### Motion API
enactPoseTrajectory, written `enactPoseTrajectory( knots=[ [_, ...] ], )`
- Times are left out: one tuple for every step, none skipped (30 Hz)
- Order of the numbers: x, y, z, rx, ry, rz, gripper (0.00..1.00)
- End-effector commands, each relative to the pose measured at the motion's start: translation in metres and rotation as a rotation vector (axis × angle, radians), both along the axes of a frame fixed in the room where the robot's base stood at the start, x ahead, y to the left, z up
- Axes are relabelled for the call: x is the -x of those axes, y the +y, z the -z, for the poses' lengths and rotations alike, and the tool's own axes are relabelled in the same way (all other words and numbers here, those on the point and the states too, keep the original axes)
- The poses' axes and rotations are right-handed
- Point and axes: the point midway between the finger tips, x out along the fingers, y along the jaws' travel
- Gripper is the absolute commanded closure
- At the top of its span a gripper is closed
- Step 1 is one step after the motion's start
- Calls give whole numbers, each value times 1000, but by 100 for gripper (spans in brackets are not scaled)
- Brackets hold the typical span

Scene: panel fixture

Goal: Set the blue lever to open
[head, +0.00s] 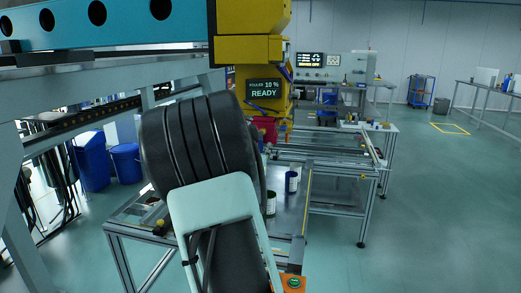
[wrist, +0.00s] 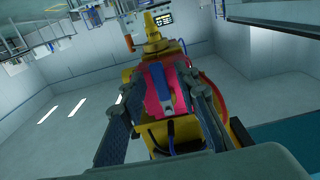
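The yellow filler machine (head: 250,50) stands ahead in the head view, behind my arm. A small blue bar (head: 288,73) slants at its right side; I cannot tell whether it is the lever. My arm hides most of the gripper in the head view.
The display (head: 265,89) reads "FILLER 10% READY". A metal-framed table (head: 290,222) below holds a dark blue can (head: 291,182) and a green can (head: 270,203). Blue bins (head: 125,160) stand at left.

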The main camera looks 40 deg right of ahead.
Motion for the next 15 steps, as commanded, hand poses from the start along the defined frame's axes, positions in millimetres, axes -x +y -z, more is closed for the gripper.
enactPoseTrajectory(
  knots=[
    [-3,-4,1,1,1,1,71],
    [-5,-6,1,1,1,1,71],
    [-6,-8,1,1,1,1,71],
    [-7,-9,0,1,1,0,71],
    [-8,-10,0,1,1,0,71],
    [-9,-10,0,0,0,0,71],
    [-9,-11,0,0,0,0,71],
    [-9,-11,0,0,0,0,71],
    [-9,-11,0,0,0,0,71],
    [-9,-11,0,0,0,0,71],
    [-9,-11,0,0,0,0,71],
    [-9,-11,0,0,0,0,71],
    [-9,-11,0,0,0,0,71],
    [-9,-11,0,0,0,0,71],
    [-9,-11,0,0,0,0,75]
  ],
)
